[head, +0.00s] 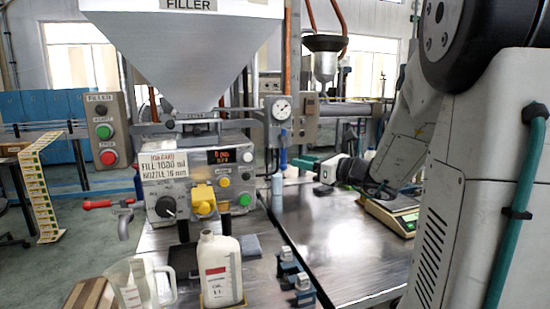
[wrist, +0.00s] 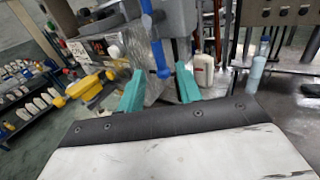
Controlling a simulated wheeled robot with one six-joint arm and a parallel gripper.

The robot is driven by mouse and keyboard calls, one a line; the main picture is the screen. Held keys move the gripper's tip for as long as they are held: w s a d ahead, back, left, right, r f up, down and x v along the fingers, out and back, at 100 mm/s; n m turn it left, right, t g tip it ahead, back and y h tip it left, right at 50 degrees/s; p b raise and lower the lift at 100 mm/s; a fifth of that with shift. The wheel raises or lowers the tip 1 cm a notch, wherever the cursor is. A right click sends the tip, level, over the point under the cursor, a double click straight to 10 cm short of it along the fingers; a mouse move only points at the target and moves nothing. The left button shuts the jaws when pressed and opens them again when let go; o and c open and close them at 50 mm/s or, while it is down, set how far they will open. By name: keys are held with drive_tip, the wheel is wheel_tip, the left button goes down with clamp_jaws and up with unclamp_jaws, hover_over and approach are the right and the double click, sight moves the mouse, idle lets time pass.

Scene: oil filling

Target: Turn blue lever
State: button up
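The blue lever (wrist: 156,42) hangs down from the grey machine in the wrist view and ends in a rounded blue tip. In the head view, a small blue upright piece (head: 283,159) beside the filler looks like the same lever. My gripper (wrist: 160,70) has two teal fingers spread apart, with the lever's tip showing between them. I cannot tell how deep the tip lies between the fingers; no contact shows. In the head view my gripper (head: 306,163) is small, just right of the blue piece.
The filler's control box (head: 198,180) has a yellow knob and a red lever (head: 100,204) at its left. A white jug (head: 220,268) and a clear pitcher (head: 138,284) stand in front. A pale blue bottle (head: 277,191) stands near my gripper. A scale (head: 392,213) sits on the right table.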

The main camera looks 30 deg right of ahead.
sight(283, 163)
drive_tip(key=x, duration=0.7)
drive_tip(key=shift+w, duration=0.15)
